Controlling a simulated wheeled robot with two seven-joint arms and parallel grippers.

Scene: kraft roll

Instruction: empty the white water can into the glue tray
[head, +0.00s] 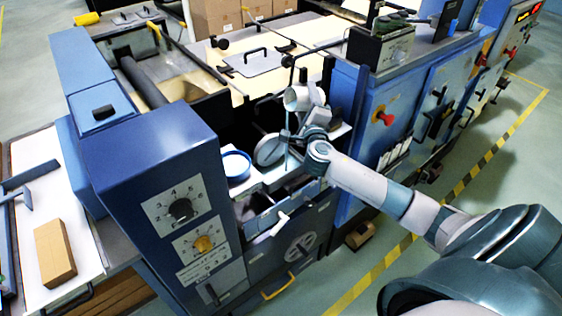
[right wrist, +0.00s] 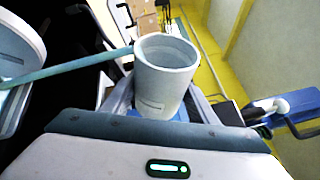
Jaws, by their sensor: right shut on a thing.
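The white water can (head: 296,98) is held in my right gripper (head: 309,118), high over the machine's open bay. It is tipped, with its mouth towards the left. The can (right wrist: 166,85) also shows in the right wrist view, its open mouth in sight. A thin pale blue-green streak (head: 288,150) runs down from the can like a stream; in the wrist view this streak (right wrist: 80,66) leaves the rim leftwards. Below is a round pale-rimmed thing (head: 268,150) over a light ledge; I cannot tell for certain which part is the glue tray. My left gripper is not in view.
A blue-rimmed round tub (head: 236,165) stands left of the streak. A tall blue control cabinet (head: 165,170) is at the left, another blue cabinet (head: 385,100) at the right. A brown block (head: 55,253) lies on the white side table.

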